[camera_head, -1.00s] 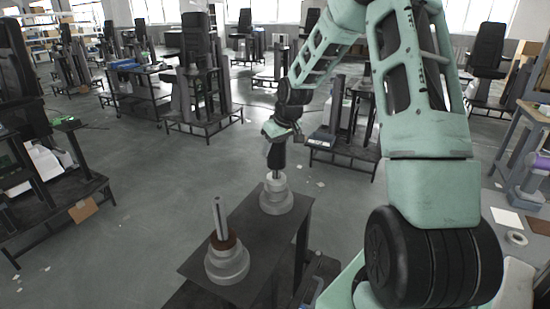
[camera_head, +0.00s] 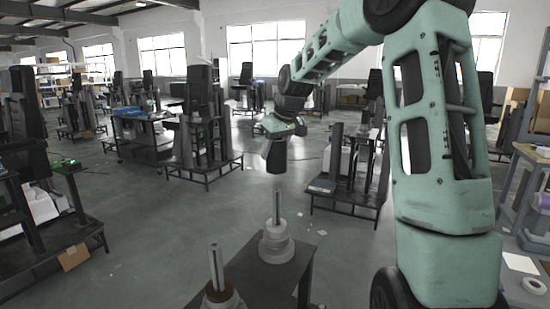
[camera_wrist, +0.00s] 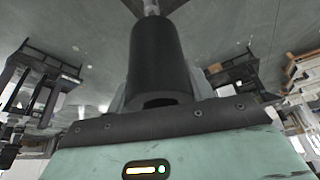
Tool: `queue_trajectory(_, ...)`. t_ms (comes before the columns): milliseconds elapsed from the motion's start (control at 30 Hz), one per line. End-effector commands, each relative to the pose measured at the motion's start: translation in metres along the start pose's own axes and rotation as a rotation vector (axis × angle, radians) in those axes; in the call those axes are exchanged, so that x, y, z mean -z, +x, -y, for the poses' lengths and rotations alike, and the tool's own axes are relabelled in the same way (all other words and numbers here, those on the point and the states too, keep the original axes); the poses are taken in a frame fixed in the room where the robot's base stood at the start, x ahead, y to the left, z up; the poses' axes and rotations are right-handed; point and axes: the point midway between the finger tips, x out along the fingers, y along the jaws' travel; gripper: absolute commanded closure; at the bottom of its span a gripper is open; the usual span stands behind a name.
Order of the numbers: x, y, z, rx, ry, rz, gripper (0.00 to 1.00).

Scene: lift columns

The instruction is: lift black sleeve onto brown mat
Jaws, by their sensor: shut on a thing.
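The black sleeve (camera_head: 276,158) hangs upright below my gripper (camera_head: 280,132), which is shut on it. It fills the middle of the wrist view (camera_wrist: 160,55), its hollow end facing the camera. In the head view, its lower end appears just above the bare tip of the right post (camera_head: 277,208). That post stands on a pale stepped base (camera_head: 276,243). A brown ring (camera_head: 221,298) sits around the left post (camera_head: 216,266), cut by the bottom edge. I cannot identify a flat brown mat in the current views.
The posts stand on a dark table (camera_head: 318,240) in front of me. A white sheet (camera_head: 519,262) and a tape roll (camera_head: 534,286) lie at right. Black-framed workstations (camera_head: 350,165) stand behind. Open grey floor lies to the left.

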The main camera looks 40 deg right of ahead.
Motion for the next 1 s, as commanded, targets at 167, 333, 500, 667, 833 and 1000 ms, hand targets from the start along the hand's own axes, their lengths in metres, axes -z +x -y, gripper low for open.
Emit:
queue_trajectory(167, 0.0025, -0.0048, 0.0001, -0.001, -0.001, -0.003, 0.75)
queue_trajectory(333, 0.0034, -0.0067, 0.0001, -0.001, -0.001, -0.003, 0.75)
queue_trajectory(500, 0.0042, -0.0088, 0.0000, -0.001, -0.001, -0.003, 0.75)
queue_trajectory(667, 0.0050, -0.0108, -0.0001, -0.002, -0.001, -0.003, 0.75)
queue_trajectory(833, 0.0056, -0.0123, -0.0002, -0.002, -0.001, -0.003, 0.75)
queue_trajectory(1000, 0.0056, -0.0122, -0.0002, -0.002, 0.000, -0.003, 0.75)
